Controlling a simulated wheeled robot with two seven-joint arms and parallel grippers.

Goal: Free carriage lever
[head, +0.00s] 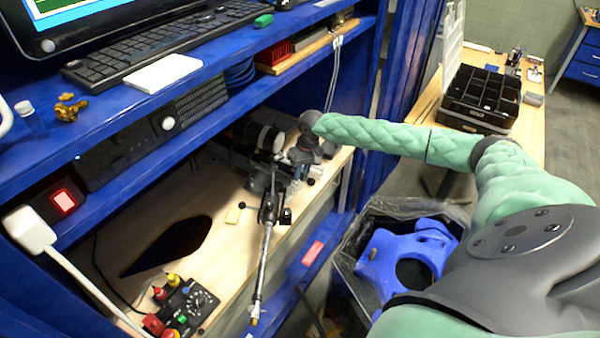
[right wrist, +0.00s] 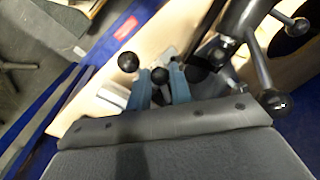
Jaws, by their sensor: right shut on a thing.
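My right gripper (head: 301,171) reaches in from the right to the machine on the wooden bench. In the right wrist view its two blue-grey fingers (right wrist: 160,88) are shut around a small lever with a black ball knob (right wrist: 160,75), which shows between the fingertips. I take this to be the carriage lever; its stem is hidden by the fingers. Another black ball knob (right wrist: 128,62) stands just left of the fingers. The machine's carriage (head: 270,212) and long metal rod (head: 262,265) lie in front of the gripper. My left gripper is not in view.
A handle with several ball-ended spokes (right wrist: 255,50) is close to the right of the fingers. The blue shelf (head: 130,140) hangs over the bench. A control box (head: 185,305) stands at the bench's front left. A bin with a blue part (head: 405,255) is below my arm.

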